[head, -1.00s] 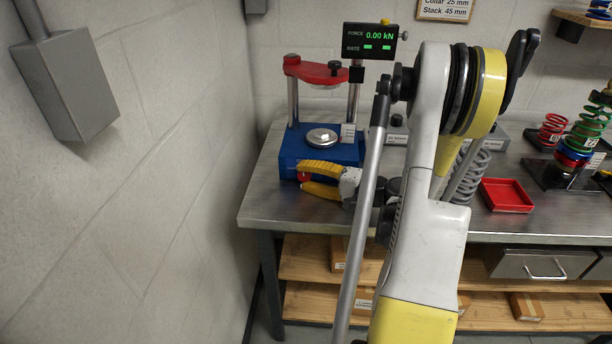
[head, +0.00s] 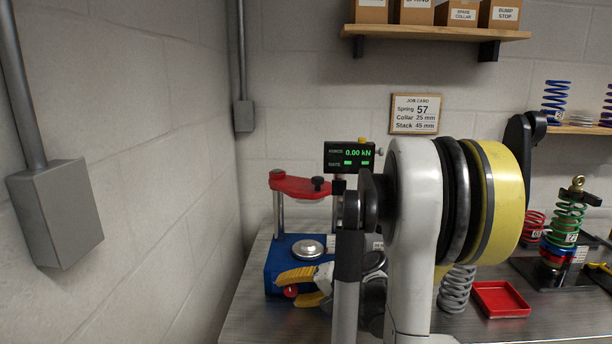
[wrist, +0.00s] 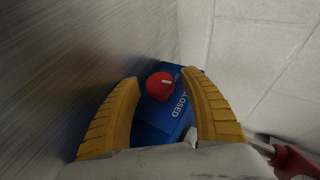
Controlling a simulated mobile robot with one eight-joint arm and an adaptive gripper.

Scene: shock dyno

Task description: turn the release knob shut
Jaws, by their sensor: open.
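The red release knob (wrist: 160,86) sits on the front of the blue press base (wrist: 152,133). It has a pale pointer mark, and the word CLOSED is printed beside it on the blue face. In the wrist view my gripper (wrist: 159,78) is open, with one yellow finger on each side of the knob and visible gaps between. In the head view the knob (head: 290,291) shows between the yellow fingers of my gripper (head: 296,287), in front of the blue base (head: 274,262). My arm hides part of the base's right side.
The press has a red crossbar (head: 300,186) on posts and a round metal plate (head: 308,248). A display (head: 349,157) reads 0.00 kN. A grey spring (head: 457,288) and red tray (head: 501,299) stand to the right. A wall is close at left.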

